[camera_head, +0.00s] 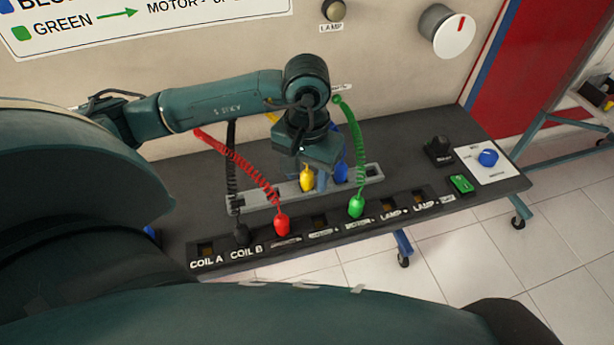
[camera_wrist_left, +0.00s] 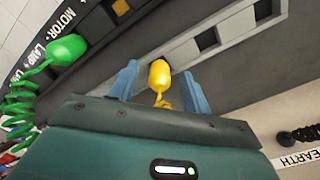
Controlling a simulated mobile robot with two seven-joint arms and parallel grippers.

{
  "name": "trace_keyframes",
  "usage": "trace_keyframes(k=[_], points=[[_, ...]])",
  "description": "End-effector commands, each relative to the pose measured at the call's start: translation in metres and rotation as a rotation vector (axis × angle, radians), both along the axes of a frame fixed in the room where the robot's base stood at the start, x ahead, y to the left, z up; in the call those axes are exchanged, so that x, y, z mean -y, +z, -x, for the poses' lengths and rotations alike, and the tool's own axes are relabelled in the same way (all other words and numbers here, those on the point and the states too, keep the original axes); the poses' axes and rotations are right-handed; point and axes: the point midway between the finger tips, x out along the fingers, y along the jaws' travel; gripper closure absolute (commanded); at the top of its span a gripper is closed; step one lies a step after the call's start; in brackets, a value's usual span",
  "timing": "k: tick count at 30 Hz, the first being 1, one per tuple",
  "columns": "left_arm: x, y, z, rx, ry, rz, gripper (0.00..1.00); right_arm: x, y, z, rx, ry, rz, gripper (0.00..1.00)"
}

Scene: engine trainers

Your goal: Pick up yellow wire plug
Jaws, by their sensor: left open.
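The yellow wire plug (camera_head: 306,178) stands upright at the grey slotted holder (camera_head: 262,193) on the bench. In the left wrist view the yellow plug (camera_wrist_left: 160,75) appears between the two blue fingers of my left gripper (camera_wrist_left: 160,86), with a gap on each side. The gripper is open. In the head view my left gripper (camera_head: 318,182) points down at the holder, close to the plug. Its body hides part of the holder and most of the yellow wire. My right gripper is not in view.
A red plug (camera_head: 282,224) and a green plug (camera_head: 356,207) stand in the front socket strip, with coiled wires rising beside my gripper. A black plug (camera_head: 242,234) is further left. A blue shape (camera_head: 341,172) shows beside my gripper. The bench's right has a knob panel (camera_head: 487,162).

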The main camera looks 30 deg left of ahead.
Motion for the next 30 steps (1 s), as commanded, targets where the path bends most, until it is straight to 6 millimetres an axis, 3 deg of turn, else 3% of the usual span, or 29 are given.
trace_keyframes(k=[3, 21, 30], points=[[0.0002, 0.0, 0.0, 0.0, 0.0, 0.0, 0.52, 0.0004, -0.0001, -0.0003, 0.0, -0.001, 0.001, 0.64], [0.0003, 0.0005, -0.0001, 0.0, 0.0, 0.001, 1.0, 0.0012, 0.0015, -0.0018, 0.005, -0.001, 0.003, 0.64], [0.0004, 0.0075, -0.0009, 0.003, 0.001, 0.002, 1.0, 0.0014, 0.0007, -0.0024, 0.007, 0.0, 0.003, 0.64]])
